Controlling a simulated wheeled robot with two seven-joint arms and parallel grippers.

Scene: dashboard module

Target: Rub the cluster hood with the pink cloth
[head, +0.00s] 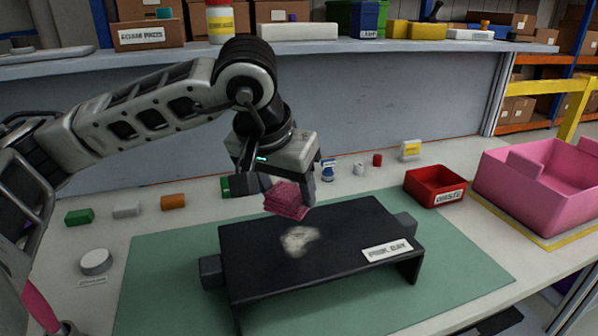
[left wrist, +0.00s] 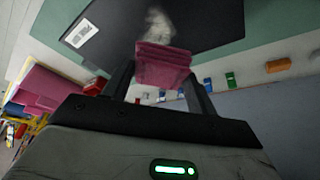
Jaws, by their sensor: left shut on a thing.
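The cluster hood (head: 345,240) is a black, flat-topped piece standing on the green mat (head: 165,270). A pale, dusty smudge (head: 299,240) lies on its top, left of the middle. My left gripper (head: 285,190) is shut on the folded pink cloth (head: 287,200) and holds it over the hood's back edge, behind the smudge. In the left wrist view the cloth (left wrist: 162,66) sits between the fingers, with the hood (left wrist: 205,25) and the smudge (left wrist: 158,25) beyond it. I cannot tell whether the cloth touches the hood. My right gripper is not in view.
A red waste bin (head: 435,187) and a large pink crate (head: 540,185) stand to the right. Small coloured blocks (head: 172,201) and a round white-topped item (head: 96,262) are on the left. A loaded shelf (head: 300,46) runs along the back.

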